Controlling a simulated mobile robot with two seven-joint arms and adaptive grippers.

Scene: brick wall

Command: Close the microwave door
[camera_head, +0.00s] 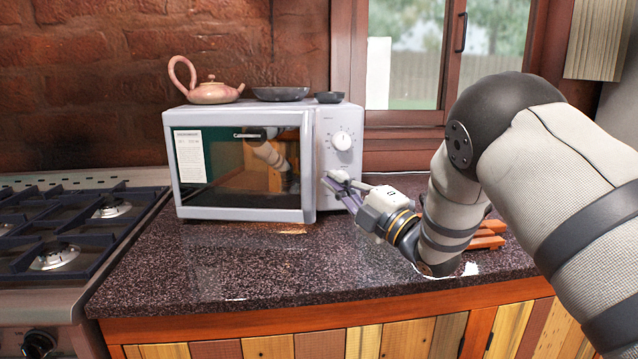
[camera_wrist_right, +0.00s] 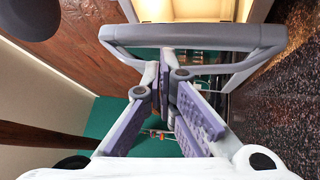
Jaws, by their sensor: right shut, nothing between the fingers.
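The white microwave (camera_head: 341,118) stands on the dark speckled counter. Its dark-glass door (camera_head: 240,165) faces me and looks nearly flush with the body; I cannot tell whether a small gap remains at its right edge. My right gripper (camera_head: 333,184) is shut and empty, in front of the control panel's lower part, just right of the door edge. In the right wrist view, the gripper fingers (camera_wrist_right: 166,75) overlap a grey bar-like frame (camera_wrist_right: 190,35), which looks like part of the microwave; contact is unclear. My left gripper is out of view.
A pink teapot (camera_head: 210,92), a dark bowl (camera_head: 281,93) and a small dark dish (camera_head: 329,97) stand on the microwave. A gas hob (camera_head: 75,235) is at left. The counter (camera_head: 260,265) in front is clear. An orange-brown wooden object (camera_head: 487,236) lies behind my right arm.

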